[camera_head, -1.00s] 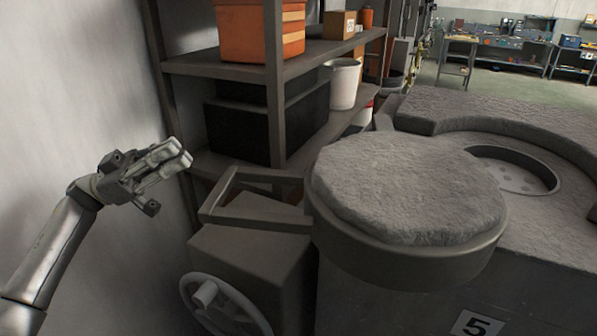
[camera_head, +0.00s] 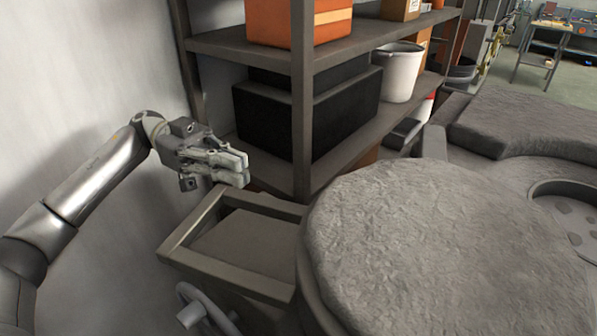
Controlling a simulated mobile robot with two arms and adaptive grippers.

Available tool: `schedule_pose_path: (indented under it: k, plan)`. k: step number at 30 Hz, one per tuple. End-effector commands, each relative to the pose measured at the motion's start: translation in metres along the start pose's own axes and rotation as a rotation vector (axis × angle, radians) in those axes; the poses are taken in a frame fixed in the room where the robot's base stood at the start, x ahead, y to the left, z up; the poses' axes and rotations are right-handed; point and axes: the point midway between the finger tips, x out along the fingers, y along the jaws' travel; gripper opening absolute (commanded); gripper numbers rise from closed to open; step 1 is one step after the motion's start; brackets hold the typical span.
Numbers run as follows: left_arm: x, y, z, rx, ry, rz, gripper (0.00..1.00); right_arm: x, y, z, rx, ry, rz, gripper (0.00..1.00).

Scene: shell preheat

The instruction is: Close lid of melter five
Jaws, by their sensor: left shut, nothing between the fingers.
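The melter lid (camera_head: 440,240) is a thick round grey slab with a rough top, at the lower right. It sits swung aside from the round opening (camera_head: 568,205) at the right edge. A rectangular handle frame (camera_head: 225,275) extends left from the lid, over a box with a handwheel (camera_head: 205,312). My left gripper (camera_head: 246,169) is shut and empty, just above and behind the far left corner of the handle frame, and seems apart from it. My right gripper is not in view.
A metal shelf (camera_head: 302,100) stands close behind, with an orange crate (camera_head: 290,20), black boxes (camera_head: 300,115) and a white bucket (camera_head: 400,72). A bare wall is at left. A workbench (camera_head: 550,35) stands far off at the upper right.

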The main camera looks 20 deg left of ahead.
Motion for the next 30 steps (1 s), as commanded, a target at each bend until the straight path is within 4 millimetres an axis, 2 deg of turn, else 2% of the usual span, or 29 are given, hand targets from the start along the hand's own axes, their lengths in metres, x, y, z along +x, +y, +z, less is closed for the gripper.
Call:
schedule_pose_path:
  k: [5,12,18,24,30]
  plan:
    - [0.024,0.001,-0.003,0.000,0.002,0.005,0.00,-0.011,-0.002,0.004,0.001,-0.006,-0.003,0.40]
    - [0.076,0.001,-0.005,0.000,0.004,0.005,0.00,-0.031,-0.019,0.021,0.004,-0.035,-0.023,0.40]
    - [0.113,0.001,-0.005,0.000,0.004,0.003,0.00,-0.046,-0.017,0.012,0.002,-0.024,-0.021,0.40]
    - [0.132,0.001,-0.002,0.000,0.002,0.002,0.00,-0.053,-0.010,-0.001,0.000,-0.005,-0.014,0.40]
    - [0.136,0.000,0.000,0.000,0.002,0.000,0.00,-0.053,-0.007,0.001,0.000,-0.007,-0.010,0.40]
